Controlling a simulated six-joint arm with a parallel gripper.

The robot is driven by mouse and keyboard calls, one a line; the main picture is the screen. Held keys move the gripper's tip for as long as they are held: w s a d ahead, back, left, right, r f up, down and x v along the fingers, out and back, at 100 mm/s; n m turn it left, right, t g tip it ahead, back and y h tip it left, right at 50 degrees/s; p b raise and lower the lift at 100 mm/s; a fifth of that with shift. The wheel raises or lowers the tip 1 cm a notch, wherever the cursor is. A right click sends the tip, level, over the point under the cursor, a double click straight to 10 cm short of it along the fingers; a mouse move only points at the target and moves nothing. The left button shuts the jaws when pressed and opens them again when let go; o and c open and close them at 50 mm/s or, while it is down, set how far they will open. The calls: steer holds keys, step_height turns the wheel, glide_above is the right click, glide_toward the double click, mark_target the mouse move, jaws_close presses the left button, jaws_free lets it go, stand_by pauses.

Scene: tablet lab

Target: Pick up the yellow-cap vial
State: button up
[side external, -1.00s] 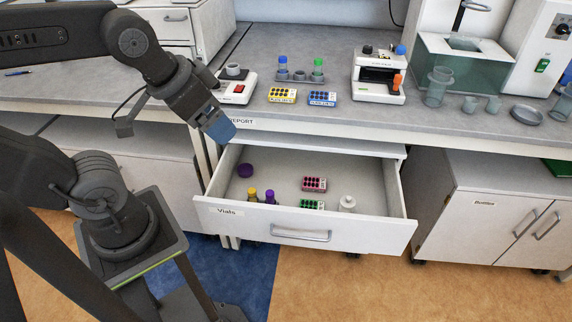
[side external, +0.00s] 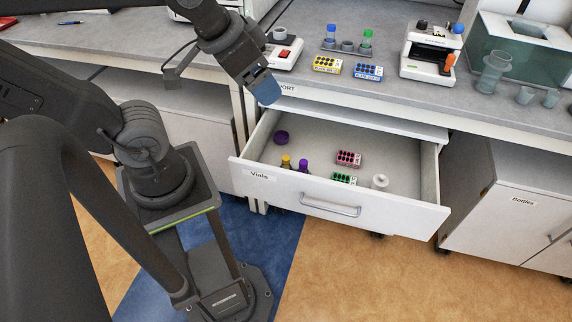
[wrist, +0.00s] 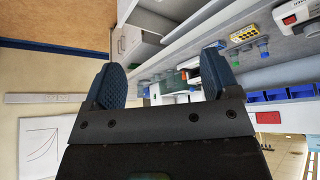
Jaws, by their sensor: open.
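The yellow-cap vial (side external: 286,161) stands in the open drawer labelled Vials (side external: 405,196), near its front left. Only its cap and upper part show above the drawer front. A purple-cap vial (side external: 303,167) stands just right of it. My gripper (side external: 266,90) is above the back left corner of the drawer, apart from the vial. In the wrist view my gripper (wrist: 162,78) has its two blue fingers spread with nothing between them. The wrist view looks along the bench, and I cannot make out the yellow-cap vial there.
The drawer also holds a purple round item (side external: 281,138), a pink rack (side external: 348,159), a green rack (side external: 343,179) and a white round item (side external: 380,182). On the bench are a yellow rack (side external: 327,65), a blue rack (side external: 368,72) and a white instrument (side external: 430,52).

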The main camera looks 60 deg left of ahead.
steer(key=shift+c, duration=0.4)
steer(key=c, duration=0.3)
